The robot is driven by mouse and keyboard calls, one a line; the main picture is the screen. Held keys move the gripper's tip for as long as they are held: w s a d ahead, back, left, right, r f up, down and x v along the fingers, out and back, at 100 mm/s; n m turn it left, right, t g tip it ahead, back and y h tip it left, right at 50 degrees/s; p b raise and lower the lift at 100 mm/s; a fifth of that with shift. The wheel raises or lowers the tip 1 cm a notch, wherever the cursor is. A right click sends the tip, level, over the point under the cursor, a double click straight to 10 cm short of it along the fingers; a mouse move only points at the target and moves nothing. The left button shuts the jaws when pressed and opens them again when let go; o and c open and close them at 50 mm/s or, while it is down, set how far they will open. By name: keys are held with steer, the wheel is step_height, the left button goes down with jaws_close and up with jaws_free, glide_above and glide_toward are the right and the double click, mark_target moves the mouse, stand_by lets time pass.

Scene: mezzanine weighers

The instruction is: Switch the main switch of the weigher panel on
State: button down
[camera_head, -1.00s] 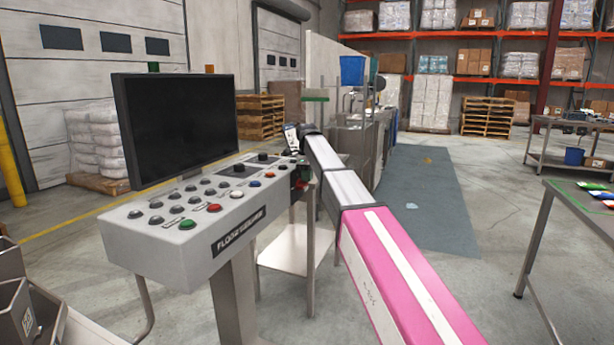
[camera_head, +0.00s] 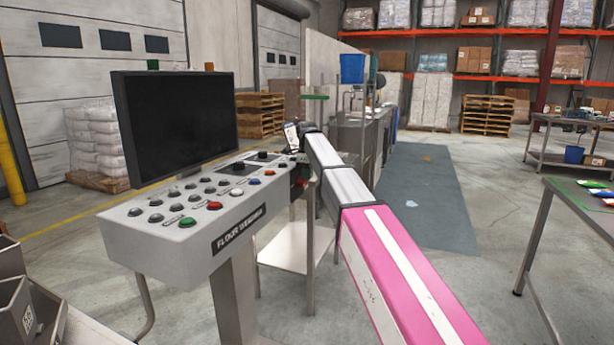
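The weigher panel (camera_head: 160,247) is a grey sloped console on a post, labelled "FLOUR WEIGHER". Its top carries rows of dark knobs and buttons, with red, blue and green ones among them. A small reddish part (camera_head: 301,171) shows at the panel's far right end, partly behind my arm; I cannot tell whether it is the main switch or how it is set. My pink and white arm reaches forward to that end. My gripper (camera_head: 297,152) is small and dark beside the panel's far right corner. Its fingers are too small and hidden to judge, as is any contact.
A black monitor (camera_head: 180,124) stands on the panel's back edge. A small stand with a shelf (camera_head: 296,248) is behind the panel. A metal table (camera_head: 585,215) is at right, grey bins (camera_head: 14,300) at lower left. Open floor lies between panel and table.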

steer(key=shift+w+d+f, duration=0.2)
steer(key=shift+w+f, duration=0.3)
steer(key=shift+f, duration=0.2)
stand_by(0.5)
steer(key=shift+w, duration=0.1)
